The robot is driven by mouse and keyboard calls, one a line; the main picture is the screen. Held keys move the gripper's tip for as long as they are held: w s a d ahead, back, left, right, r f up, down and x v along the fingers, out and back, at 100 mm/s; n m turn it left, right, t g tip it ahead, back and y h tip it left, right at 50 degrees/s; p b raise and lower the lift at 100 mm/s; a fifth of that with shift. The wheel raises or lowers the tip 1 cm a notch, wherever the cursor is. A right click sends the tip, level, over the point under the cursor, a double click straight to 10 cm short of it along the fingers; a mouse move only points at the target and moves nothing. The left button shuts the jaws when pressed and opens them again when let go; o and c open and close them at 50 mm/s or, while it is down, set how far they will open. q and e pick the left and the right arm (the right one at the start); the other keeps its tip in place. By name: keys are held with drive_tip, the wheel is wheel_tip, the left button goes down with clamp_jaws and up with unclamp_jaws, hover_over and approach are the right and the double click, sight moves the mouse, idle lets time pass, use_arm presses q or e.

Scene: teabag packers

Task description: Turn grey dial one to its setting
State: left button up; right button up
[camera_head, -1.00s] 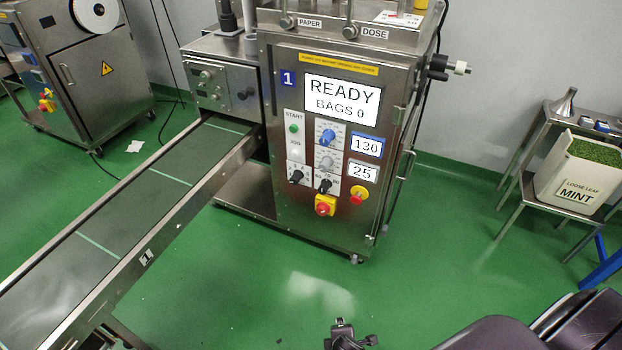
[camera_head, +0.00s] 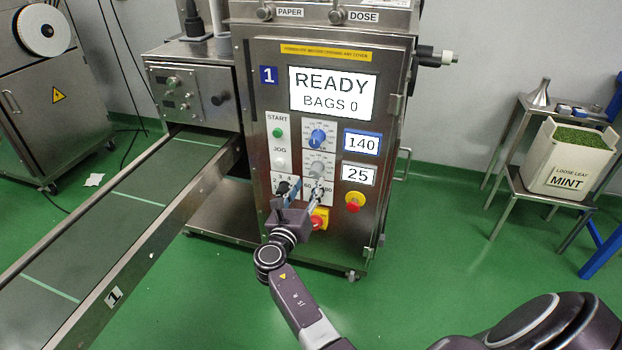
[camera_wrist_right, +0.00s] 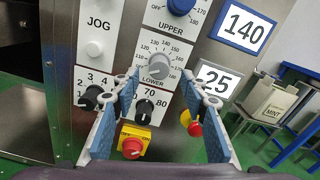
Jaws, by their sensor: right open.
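The grey dial (camera_head: 317,170), marked LOWER, is on the front panel of machine 1, below the blue dial (camera_head: 318,138). In the right wrist view the grey dial (camera_wrist_right: 158,67) shows between my fingertips. My right gripper (camera_head: 302,192) is open and empty in front of the panel, a little below the grey dial in the head view. Its two blue-padded fingers (camera_wrist_right: 158,80) also show in the wrist view; I cannot tell whether they touch the dial. The blue-framed display (camera_head: 362,143) reads 140 and the white-framed one (camera_head: 358,175) reads 25. My left gripper is not in view.
Black selector knobs (camera_wrist_right: 145,108) sit just below the grey dial, with a red knob on yellow (camera_wrist_right: 132,147) lower still. A red and yellow stop button (camera_head: 354,201) is to the right. A conveyor (camera_head: 110,230) runs along the left.

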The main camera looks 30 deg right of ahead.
sight(314, 175)
use_arm(q)
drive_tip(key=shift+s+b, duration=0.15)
drive_tip(key=shift+b, duration=0.35)
use_arm(e)
drive_tip(key=shift+x, duration=2.75)
drive_tip(key=shift+f, duration=0.1)
clamp_jaws()
